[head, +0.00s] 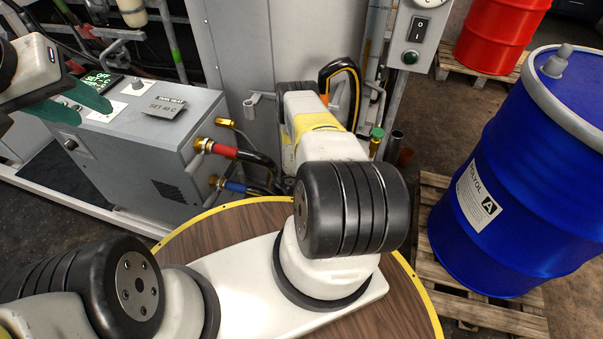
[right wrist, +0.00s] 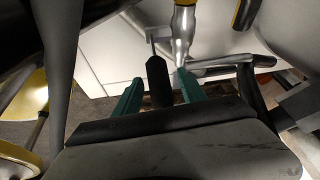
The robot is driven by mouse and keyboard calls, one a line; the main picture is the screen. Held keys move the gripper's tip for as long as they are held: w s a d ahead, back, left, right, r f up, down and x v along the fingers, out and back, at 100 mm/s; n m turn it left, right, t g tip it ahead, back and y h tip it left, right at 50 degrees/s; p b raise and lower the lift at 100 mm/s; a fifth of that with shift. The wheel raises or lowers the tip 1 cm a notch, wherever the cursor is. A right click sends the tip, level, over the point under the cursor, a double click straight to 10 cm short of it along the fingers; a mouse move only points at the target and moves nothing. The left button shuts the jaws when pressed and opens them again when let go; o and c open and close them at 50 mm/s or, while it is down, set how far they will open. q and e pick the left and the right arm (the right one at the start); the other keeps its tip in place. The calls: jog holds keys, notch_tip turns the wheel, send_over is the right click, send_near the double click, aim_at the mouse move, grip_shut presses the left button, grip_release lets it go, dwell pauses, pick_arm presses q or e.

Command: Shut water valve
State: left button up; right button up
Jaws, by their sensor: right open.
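My right gripper (right wrist: 160,92) shows in the right wrist view with its green fingers apart. A black upright grip (right wrist: 158,78) on a grey bracket stands between the fingers in the picture; it looks like a lever handle, and I cannot tell if the fingers touch it. A silver fitting (right wrist: 184,38) is just right of it. In the head view my right arm hides the right gripper. My left gripper (head: 96,113) is open and empty, above the grey control box at left. Which part is the water valve is not clearly marked.
A blue drum (head: 515,190) stands on a wooden pallet (head: 440,275) at right. A red drum (head: 500,35) is behind. A grey cabinet (head: 240,50) stands at the back.

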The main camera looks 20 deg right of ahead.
grip_shut()
dwell(1.3)
